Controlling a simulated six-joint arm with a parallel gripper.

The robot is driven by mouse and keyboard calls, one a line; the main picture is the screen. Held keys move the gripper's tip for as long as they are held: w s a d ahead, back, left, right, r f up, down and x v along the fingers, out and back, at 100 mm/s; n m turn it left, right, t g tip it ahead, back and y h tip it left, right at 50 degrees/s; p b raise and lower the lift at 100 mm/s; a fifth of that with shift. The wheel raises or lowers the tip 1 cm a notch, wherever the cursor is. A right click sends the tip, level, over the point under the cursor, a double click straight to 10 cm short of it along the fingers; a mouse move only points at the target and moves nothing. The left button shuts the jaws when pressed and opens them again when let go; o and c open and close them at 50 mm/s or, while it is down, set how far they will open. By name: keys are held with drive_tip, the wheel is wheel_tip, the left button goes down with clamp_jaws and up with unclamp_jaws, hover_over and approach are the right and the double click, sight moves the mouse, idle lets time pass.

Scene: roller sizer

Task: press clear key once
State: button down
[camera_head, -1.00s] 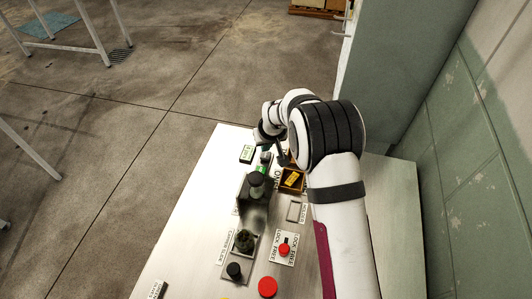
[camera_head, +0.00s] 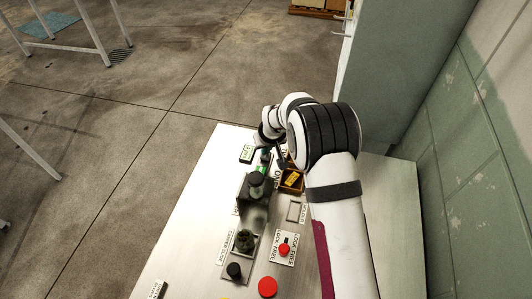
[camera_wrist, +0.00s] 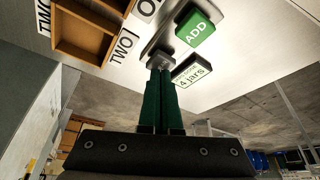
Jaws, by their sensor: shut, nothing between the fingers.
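In the wrist view my gripper (camera_wrist: 160,68) has two green fingers pressed together, with nothing between them. Its tips are at a grey key (camera_wrist: 158,58) on the key plate; the tips cover part of it and I can read no label, so I cannot confirm it is the clear key. Whether the tips touch it is not clear. A green ADD key (camera_wrist: 196,29) sits beside it. A small display (camera_wrist: 192,70) reads 4 jars. In the head view the display (camera_head: 247,154) is at the table's far end, left of my gripper (camera_head: 266,155).
A wooden tray (camera_head: 291,182) with compartments is right of the keys; it also shows in the wrist view (camera_wrist: 84,42). Nearer are a grey post (camera_head: 256,186), a red lock knob (camera_head: 284,249), a black knob (camera_head: 234,270) and a red button (camera_head: 268,287). The table's left side is mostly clear.

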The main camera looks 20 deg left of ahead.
sight(266, 156)
drive_tip(key=shift+f, duration=0.3)
drive_tip(key=shift+r, duration=0.9)
idle(0.3)
drive_tip(key=shift+r, duration=2.5)
